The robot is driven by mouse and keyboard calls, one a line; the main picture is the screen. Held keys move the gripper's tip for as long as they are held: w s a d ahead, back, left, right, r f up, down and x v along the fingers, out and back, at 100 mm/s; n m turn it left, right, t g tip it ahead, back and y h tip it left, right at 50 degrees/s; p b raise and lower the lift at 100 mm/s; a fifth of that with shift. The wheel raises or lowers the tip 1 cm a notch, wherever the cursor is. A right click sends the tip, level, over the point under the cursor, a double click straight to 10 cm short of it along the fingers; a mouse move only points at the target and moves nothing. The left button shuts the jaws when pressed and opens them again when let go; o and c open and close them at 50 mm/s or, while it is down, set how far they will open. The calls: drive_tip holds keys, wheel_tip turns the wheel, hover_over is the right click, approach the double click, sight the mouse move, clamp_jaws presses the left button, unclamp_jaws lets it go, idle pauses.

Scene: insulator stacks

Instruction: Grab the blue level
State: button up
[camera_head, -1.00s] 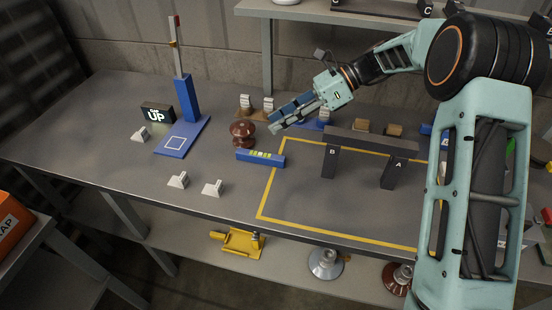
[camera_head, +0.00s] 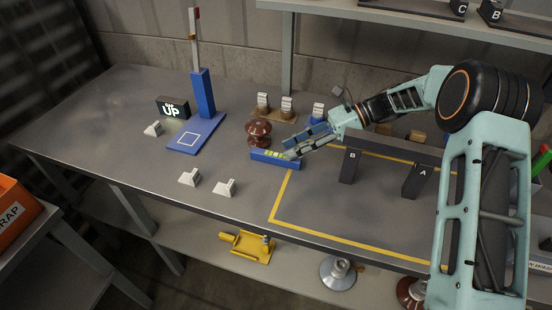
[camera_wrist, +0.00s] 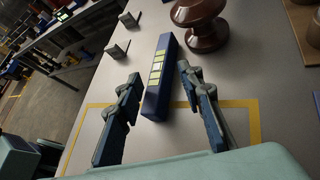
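The blue level (camera_head: 262,158) is a long blue bar with a yellow-green marked strip on top. It lies on the table in front of the brown insulator (camera_head: 259,133). In the wrist view the level (camera_wrist: 152,107) runs lengthwise between my two fingers, with clear space on both sides. My gripper (camera_head: 290,146) is open, at the right end of the level in the head view. It also shows in the wrist view (camera_wrist: 158,74), its fingers apart on either side of the bar and not seen to touch it. Its height above the table is hard to tell.
The brown insulator (camera_wrist: 200,30) stands close to the level's far end. Small white blocks (camera_head: 189,177) lie to the left. A blue post on a base (camera_head: 202,95) stands at the back left. Dark supports marked B and A (camera_head: 348,167) stand to the right inside the yellow outline.

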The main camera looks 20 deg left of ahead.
sight(279, 154)
drive_tip(key=x, duration=0.4)
drive_tip(key=shift+c, duration=0.5)
clamp_jaws()
